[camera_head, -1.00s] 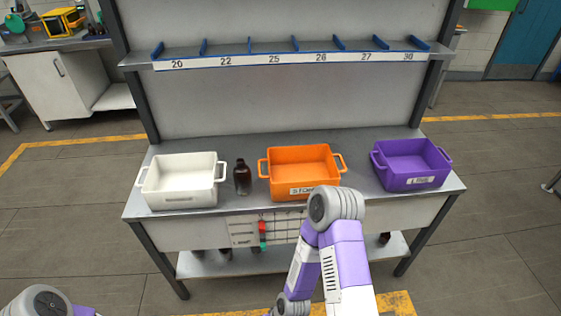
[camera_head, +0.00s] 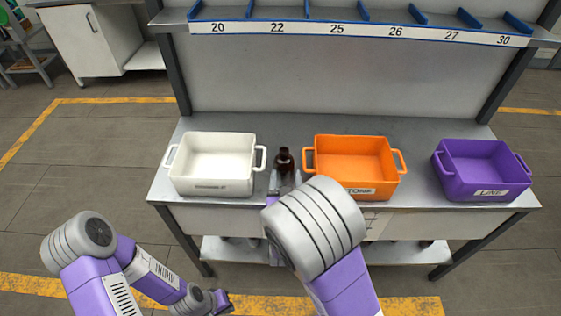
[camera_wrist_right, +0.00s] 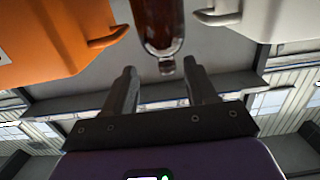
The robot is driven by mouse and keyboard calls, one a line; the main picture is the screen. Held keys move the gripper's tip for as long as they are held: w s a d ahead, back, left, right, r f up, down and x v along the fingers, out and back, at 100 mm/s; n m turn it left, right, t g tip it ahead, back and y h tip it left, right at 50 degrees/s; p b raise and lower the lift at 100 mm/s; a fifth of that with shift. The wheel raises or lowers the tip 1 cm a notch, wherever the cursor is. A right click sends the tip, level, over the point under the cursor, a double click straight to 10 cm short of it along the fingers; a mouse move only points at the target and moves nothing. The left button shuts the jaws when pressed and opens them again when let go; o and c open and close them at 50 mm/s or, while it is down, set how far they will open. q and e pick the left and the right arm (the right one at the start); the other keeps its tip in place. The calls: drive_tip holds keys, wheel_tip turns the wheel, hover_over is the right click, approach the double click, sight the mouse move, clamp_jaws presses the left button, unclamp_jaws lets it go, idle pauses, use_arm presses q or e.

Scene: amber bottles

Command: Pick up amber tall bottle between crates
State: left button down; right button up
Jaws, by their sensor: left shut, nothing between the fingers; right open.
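The amber tall bottle (camera_head: 284,160) stands upright on the bench between the white crate (camera_head: 212,188) and the orange crate (camera_head: 353,190). In the head view my right gripper (camera_head: 284,183) is at its near side, and my forearm hides part of it. I see a gap on both sides. My left gripper (camera_head: 220,301) is shut and empty, low in front of the bench.
The orange crate (camera_wrist_right: 50,40) and white crate (camera_wrist_right: 275,20) flank the right gripper closely. A purple crate (camera_head: 484,190) stands at the right. A numbered shelf (camera_head: 360,35) runs above the bench. Dark bottles show on the lower shelf (camera_head: 400,255).

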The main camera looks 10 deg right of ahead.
sight(284, 157)
drive_tip(key=shift+w+r+t, duration=0.3)
drive_tip(key=shift+w+r, duration=0.45)
drive_tip(key=shift+w, duration=0.1)
drive_tip(key=shift+w+d+b, duration=0.25)
drive_tip(key=shift+w+b, duration=0.05)
drive_tip(key=shift+w, duration=0.4)
drive_tip(key=b+x, duration=0.1)
drive_tip(key=x, duration=0.4)
drive_tip(key=shift+a+f, duration=0.1)
drive_tip(key=shift+a, duration=0.05)
use_arm(q)
drive_tip(key=shift+w+f, duration=0.2)
drive_tip(key=shift+f, duration=0.3)
drive_tip(key=shift+w+f, duration=0.2)
drive_tip(key=shift+f, duration=0.25)
use_arm(e)
clamp_jaws()
